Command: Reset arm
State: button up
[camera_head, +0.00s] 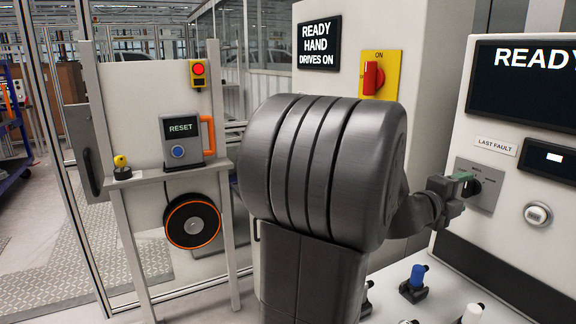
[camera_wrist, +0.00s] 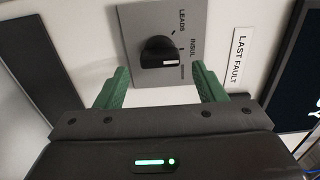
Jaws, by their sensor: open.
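My gripper (camera_head: 466,184) is at the right, in front of a grey switch plate (camera_head: 488,200) on the white cabinet. In the wrist view my gripper (camera_wrist: 160,82) is open, its two green fingers on either side of a black rotary knob (camera_wrist: 158,52). The knob sits on the grey plate (camera_wrist: 188,18) marked LEADS and INSUL. I cannot tell whether the fingers touch the knob. A grey box marked RESET (camera_head: 182,140), with a blue button and orange handle, stands on the shelf at left. My own arm fills the middle of the head view.
A screen at right (camera_head: 520,85) reads READY; another (camera_head: 319,42) reads READY HAND DRIVES ON. A red switch (camera_head: 373,78) on yellow is set to ON. A blue-topped part (camera_head: 416,283) stands on the white surface below my gripper. A red button box (camera_head: 198,73) hangs at left.

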aim_at(466, 188)
jog(key=shift+x, duration=1.75)
jog(key=shift+a, duration=0.1)
jog(key=v, duration=1.4)
jog(key=x, duration=1.4)
jog(key=shift+r+p, duration=0.15)
jog(key=shift+p, duration=0.25)
jog(key=n+p, duration=0.2)
jog(key=n, duration=0.1)
jog(key=shift+r+p, duration=0.2)
jog(key=shift+p, duration=0.2)
jog(key=n+p, duration=0.6)
jog(key=p, duration=0.1)
jog(key=shift+w+r+n+p, duration=0.1)
jog(key=shift+n+p, duration=0.2)
jog(key=shift+n, duration=0.1)
jog(key=shift+a, duration=0.2)
jog(key=b+v, duration=0.2)
jog(key=v, duration=0.8)
jog(key=shift+s+a+f, duration=0.2)
jog(key=shift+s+a, duration=0.05)
